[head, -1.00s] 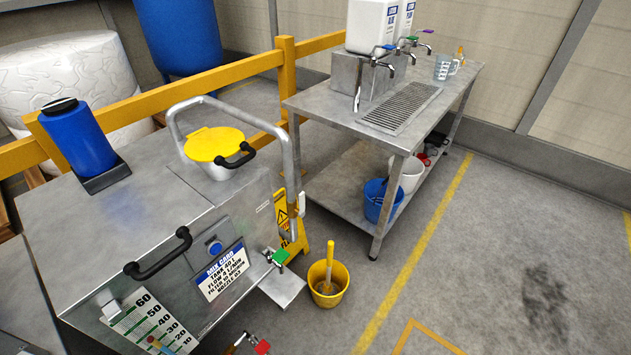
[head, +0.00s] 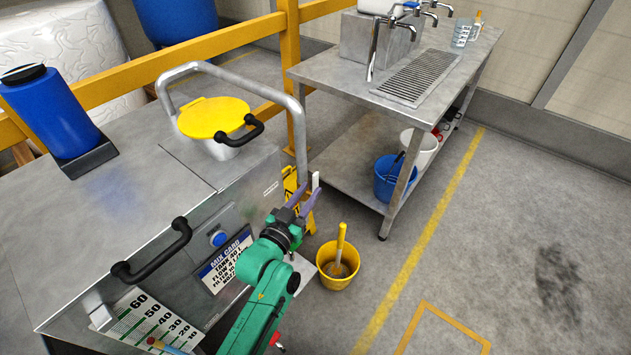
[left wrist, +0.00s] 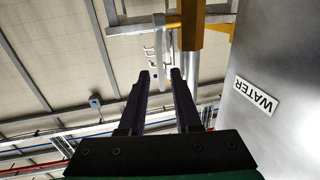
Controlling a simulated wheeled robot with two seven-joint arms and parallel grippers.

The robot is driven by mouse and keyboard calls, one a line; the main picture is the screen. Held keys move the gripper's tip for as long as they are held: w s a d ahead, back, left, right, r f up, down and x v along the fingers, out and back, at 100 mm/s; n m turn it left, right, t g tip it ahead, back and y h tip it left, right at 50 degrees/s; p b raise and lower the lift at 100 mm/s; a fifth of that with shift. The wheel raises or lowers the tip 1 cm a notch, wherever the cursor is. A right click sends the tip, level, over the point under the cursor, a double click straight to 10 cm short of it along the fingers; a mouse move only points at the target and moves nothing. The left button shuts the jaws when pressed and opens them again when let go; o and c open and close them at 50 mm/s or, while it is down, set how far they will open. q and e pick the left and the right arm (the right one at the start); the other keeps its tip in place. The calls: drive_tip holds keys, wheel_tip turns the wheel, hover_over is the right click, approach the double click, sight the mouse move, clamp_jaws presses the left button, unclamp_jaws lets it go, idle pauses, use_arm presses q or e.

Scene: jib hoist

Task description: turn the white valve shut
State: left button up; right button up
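A small upright white piece (head: 316,181) shows just beyond my left fingertips, by the right side of the steel tank (head: 185,265). It looks like the white valve's handle, but its body is hidden. In the left wrist view a pale piece (left wrist: 159,20) shows beyond the fingertips, perhaps the same handle. My left gripper (head: 300,194) is open and empty, its purple fingers apart and short of the white piece. In the left wrist view the fingers (left wrist: 161,74) stand apart with nothing between them. My right gripper is not in view.
A "WATER" label (left wrist: 257,95) is on steel beside the fingers. The tank's rail (head: 298,130) and a yellow post (head: 291,60) stand close behind the gripper. A yellow bucket (head: 338,272) is below right. A steel bench (head: 335,70) stands behind; floor to the right is clear.

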sight(314, 184)
use_arm(q)
drive_tip(key=x, duration=0.4)
drive_tip(key=shift+d, duration=0.1)
clamp_jaws()
idle(1.3)
